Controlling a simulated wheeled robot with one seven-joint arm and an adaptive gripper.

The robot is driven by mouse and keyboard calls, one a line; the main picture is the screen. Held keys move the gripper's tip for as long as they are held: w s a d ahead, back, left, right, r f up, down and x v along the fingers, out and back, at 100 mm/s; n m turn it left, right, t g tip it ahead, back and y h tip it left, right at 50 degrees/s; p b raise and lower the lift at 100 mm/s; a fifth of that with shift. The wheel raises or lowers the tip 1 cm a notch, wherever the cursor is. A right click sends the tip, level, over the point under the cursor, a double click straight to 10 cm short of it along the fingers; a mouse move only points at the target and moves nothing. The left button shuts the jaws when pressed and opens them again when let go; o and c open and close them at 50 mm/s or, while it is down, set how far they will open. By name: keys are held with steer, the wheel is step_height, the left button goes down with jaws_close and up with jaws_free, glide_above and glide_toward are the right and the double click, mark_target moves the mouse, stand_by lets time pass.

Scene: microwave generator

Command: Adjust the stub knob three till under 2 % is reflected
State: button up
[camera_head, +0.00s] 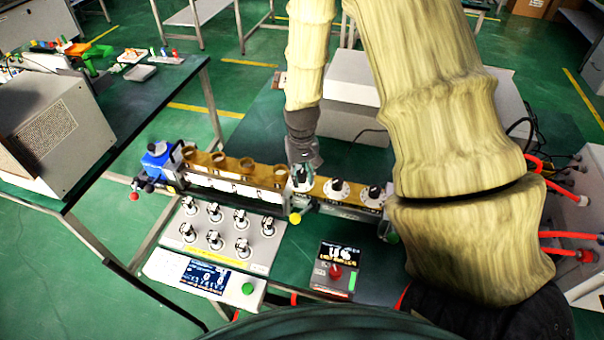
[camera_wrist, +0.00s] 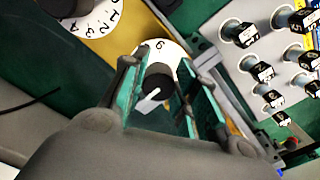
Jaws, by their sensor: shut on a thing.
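Three stub knobs, black on white dials, stand in a row on the brass waveguide. The middle knob (camera_head: 337,188) and the right knob (camera_head: 373,194) are free. My gripper (camera_head: 302,176) points down over the leftmost dial (camera_head: 303,186) and partly hides it. In the wrist view the teal finger pads of my gripper (camera_wrist: 168,98) stand either side of a black knob (camera_wrist: 158,82) with a white pointer; I am shut on this knob. A "6" shows on its dial (camera_wrist: 172,50).
A neighbouring dial (camera_wrist: 97,20) is close by at upper left in the wrist view. A panel of several numbered switches (camera_head: 262,254) stands in front, with a screen (camera_head: 205,275) and green button (camera_head: 248,288). A brass section with ring-shaped ports (camera_head: 233,172) lies left of my gripper.

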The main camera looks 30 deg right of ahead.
steer(key=shift+w, duration=0.1)
stand_by(0.3)
steer(key=o, duration=1)
steer(key=shift+d, duration=0.1)
